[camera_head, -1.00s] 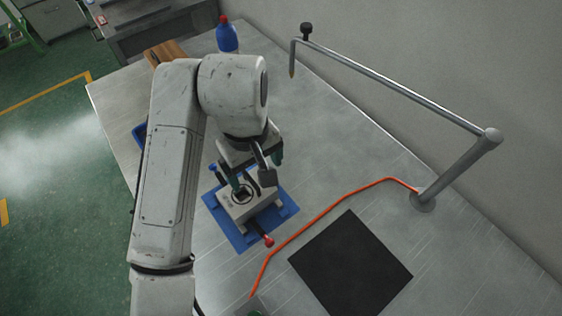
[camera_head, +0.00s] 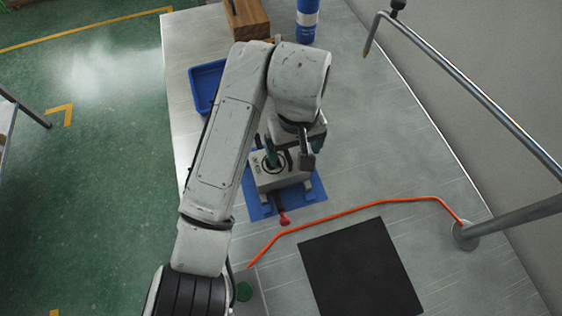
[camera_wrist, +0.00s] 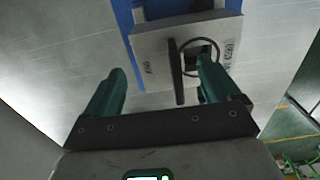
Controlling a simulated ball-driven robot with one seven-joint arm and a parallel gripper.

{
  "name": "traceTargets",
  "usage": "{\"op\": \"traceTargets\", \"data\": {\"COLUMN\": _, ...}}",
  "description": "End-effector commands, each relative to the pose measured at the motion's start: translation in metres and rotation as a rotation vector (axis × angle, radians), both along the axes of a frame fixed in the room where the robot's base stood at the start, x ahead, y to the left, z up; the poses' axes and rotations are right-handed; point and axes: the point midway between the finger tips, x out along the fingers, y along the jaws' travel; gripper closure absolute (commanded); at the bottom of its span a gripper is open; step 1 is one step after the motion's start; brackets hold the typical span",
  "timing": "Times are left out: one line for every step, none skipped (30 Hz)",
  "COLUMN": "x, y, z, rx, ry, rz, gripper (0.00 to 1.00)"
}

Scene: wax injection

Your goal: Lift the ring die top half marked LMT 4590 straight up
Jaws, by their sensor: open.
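The ring die top half (camera_head: 289,179) is a pale grey metal block with a dark circular ring on top, sitting on a blue mat (camera_head: 262,208) on the bench. In the wrist view the block (camera_wrist: 152,53) shows the ring and a dark upright bar, with small lettering on both sides that I cannot fully read. My gripper (camera_head: 294,158) is over the block. In the wrist view my gripper (camera_wrist: 162,78) has its two green fingers wide apart with nothing between them in contact. The right finger hides part of the ring.
A red-tipped handle (camera_head: 284,220) sticks out at the block's front. An orange cable (camera_head: 350,211) and a black mat (camera_head: 360,268) lie in front. A blue tray (camera_head: 204,88), wooden block (camera_head: 247,18) and blue bottle (camera_head: 307,20) stand behind. A metal pole (camera_head: 515,218) rises at right.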

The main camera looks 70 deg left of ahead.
Motion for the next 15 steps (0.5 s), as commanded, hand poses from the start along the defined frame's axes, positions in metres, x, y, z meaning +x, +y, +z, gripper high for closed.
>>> {"op": "traceTargets", "data": {"x": -0.002, "y": 0.0, "z": -0.004, "rx": -0.002, "ry": 0.001, "rz": 0.002, "gripper": 0.11}}
{"op": "traceTargets", "data": {"x": -0.002, "y": 0.0, "z": -0.008, "rx": -0.002, "ry": 0.001, "rz": 0.002, "gripper": 0.11}}
{"op": "traceTargets", "data": {"x": -0.001, "y": 0.0, "z": -0.013, "rx": 0.0, "ry": 0.0, "rz": 0.002, "gripper": 0.11}}
{"op": "traceTargets", "data": {"x": -0.001, "y": 0.0, "z": -0.016, "rx": 0.0, "ry": 0.0, "rz": 0.001, "gripper": 0.11}}
{"op": "traceTargets", "data": {"x": -0.001, "y": 0.0, "z": -0.018, "rx": 0.0, "ry": 0.0, "rz": 0.001, "gripper": 0.11}}
{"op": "traceTargets", "data": {"x": -0.001, "y": 0.0, "z": -0.02, "rx": 0.001, "ry": 0.0, "rz": 0.001, "gripper": 0.11}}
{"op": "traceTargets", "data": {"x": -0.001, "y": 0.0, "z": -0.021, "rx": 0.001, "ry": -0.001, "rz": 0.001, "gripper": 0.11}}
{"op": "traceTargets", "data": {"x": -0.001, "y": 0.0, "z": -0.022, "rx": 0.002, "ry": -0.001, "rz": 0.001, "gripper": 0.11}}
{"op": "traceTargets", "data": {"x": -0.001, "y": 0.0, "z": -0.022, "rx": 0.002, "ry": -0.001, "rz": 0.001, "gripper": 0.11}}
{"op": "traceTargets", "data": {"x": -0.001, "y": 0.0, "z": -0.022, "rx": 0.002, "ry": -0.001, "rz": 0.001, "gripper": 0.11}}
{"op": "traceTargets", "data": {"x": -0.001, "y": 0.0, "z": -0.022, "rx": 0.002, "ry": -0.001, "rz": 0.001, "gripper": 0.11}}
{"op": "traceTargets", "data": {"x": -0.001, "y": 0.0, "z": -0.022, "rx": 0.002, "ry": -0.001, "rz": 0.001, "gripper": 0.11}}
{"op": "traceTargets", "data": {"x": -0.001, "y": 0.0, "z": -0.022, "rx": 0.002, "ry": -0.001, "rz": 0.001, "gripper": 0.11}}
{"op": "traceTargets", "data": {"x": -0.001, "y": 0.0, "z": -0.022, "rx": 0.002, "ry": -0.001, "rz": 0.0, "gripper": 0.12}}
{"op": "traceTargets", "data": {"x": -0.001, "y": 0.0, "z": -0.022, "rx": 0.002, "ry": -0.001, "rz": 0.0, "gripper": 0.15}}
